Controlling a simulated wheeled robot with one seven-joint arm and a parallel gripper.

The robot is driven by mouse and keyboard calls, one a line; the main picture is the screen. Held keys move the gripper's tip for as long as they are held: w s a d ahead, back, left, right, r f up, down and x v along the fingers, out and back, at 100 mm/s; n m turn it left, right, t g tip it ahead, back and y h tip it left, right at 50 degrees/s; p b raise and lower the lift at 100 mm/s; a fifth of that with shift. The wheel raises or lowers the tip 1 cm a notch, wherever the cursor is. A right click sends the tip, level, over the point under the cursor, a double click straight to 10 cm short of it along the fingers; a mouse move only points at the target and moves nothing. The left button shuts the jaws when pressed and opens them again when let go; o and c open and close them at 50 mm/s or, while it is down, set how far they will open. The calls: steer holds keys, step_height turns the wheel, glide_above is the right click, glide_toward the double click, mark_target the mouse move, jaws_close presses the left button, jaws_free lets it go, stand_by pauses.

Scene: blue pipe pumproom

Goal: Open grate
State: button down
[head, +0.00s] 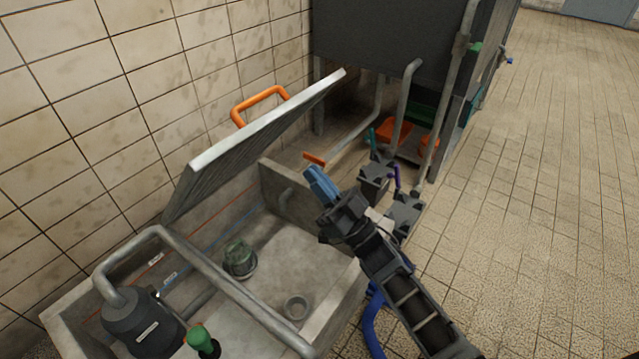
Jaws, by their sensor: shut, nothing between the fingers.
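The grate (262,135) is a grey slab tilted steeply up at the back of a concrete pit, near the tiled wall. An orange handle (262,98) stands on its far upper side. The pit (345,283) lies uncovered below it. My gripper (318,183) has blue fingertips, is shut and empty, and is above the pit's right end wall, to the right of the grate and apart from it. The grate's hinge line is not clearly visible.
In the pit are a dark pump (140,322), a greenish round fitting (239,259), a green-topped valve (202,340) and a grey pipe (225,285) crossing the opening. A dark tank (390,40) with pipes stands behind. Tiled floor (540,200) at right is clear.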

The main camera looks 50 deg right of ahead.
mark_target(273, 123)
steer(key=b+x, duration=0.1)
steer(key=x, duration=0.9)
steer(key=shift+w, duration=0.1)
steer(key=shift+r, duration=0.1)
steer(key=shift+w+r+p, duration=0.15)
steer(key=shift+r+p, duration=0.15)
steer(key=shift+p, duration=0.05)
steer(key=w+r+g+p, duration=0.1)
steer(key=w+r+p, duration=0.2)
steer(key=p, duration=0.1)
steer(key=w+r+g+p, duration=0.1)
steer(key=w+r+p, duration=0.2)
steer(key=w+p, duration=0.1)
steer(key=shift+w+a+r+p, duration=0.1)
steer(key=shift+a+p, duration=0.05)
steer(key=shift+p, duration=0.4)
steer(key=w+r+g+p, duration=0.2)
steer(key=w+r+p, duration=0.3)
steer(key=w+p, duration=0.4)
steer(key=shift+w+a+g, duration=0.2)
steer(key=shift+w+g, duration=0.2)
steer(key=shift+w, duration=0.4)
